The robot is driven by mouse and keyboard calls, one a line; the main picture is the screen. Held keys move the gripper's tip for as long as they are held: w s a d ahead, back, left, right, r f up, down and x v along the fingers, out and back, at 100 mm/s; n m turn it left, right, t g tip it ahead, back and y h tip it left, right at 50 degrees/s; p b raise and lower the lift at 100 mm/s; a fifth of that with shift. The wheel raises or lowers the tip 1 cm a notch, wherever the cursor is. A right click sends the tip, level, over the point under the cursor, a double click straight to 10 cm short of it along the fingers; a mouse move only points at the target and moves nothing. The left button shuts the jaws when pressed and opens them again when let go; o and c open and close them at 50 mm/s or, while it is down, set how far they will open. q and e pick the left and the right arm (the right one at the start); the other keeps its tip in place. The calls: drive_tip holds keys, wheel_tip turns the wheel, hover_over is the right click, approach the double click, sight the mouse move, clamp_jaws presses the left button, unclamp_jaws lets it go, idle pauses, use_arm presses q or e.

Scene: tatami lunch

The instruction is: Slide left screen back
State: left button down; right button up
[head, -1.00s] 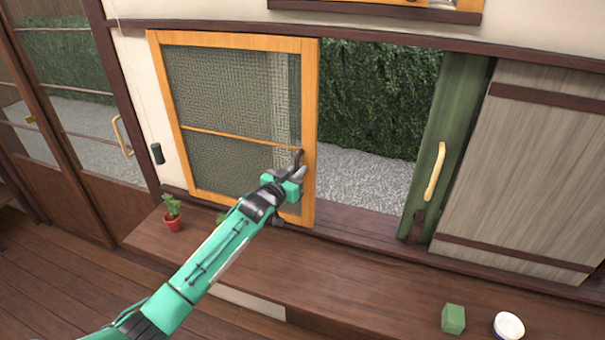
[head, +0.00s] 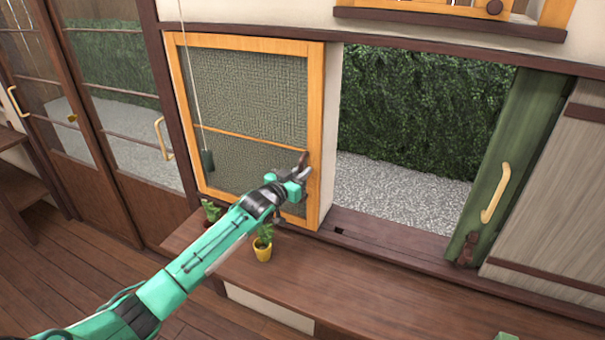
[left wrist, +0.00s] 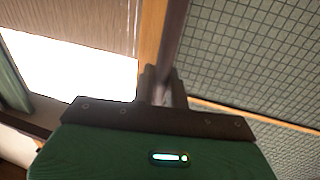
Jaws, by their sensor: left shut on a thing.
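The left screen is a mesh panel in an orange wooden frame (head: 316,110). It stands left of the window opening, with a pale wall strip showing at its right edge. Its mesh and frame also show in the left wrist view (left wrist: 245,55). A dark upright handle (head: 303,158) sits on the frame's right stile. My left gripper (head: 298,176) is shut on this handle; in the left wrist view its two fingers (left wrist: 163,88) flank the dark bar.
A cord with a dark weight (head: 207,162) hangs before the screen. A yellow potted plant (head: 262,248) and another plant (head: 210,211) stand on the wooden ledge (head: 400,285) near my arm. A green panel with a yellow handle (head: 495,192) stands right of the opening.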

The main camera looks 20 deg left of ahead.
use_arm(q)
drive_tip(key=c, duration=1.5)
unclamp_jaws()
drive_tip(key=b+v, duration=0.4)
drive_tip(key=v, duration=0.9)
drive_tip(key=shift+s+b, duration=0.3)
drive_tip(key=shift+s, duration=0.1)
drive_tip(key=shift+a, duration=0.1)
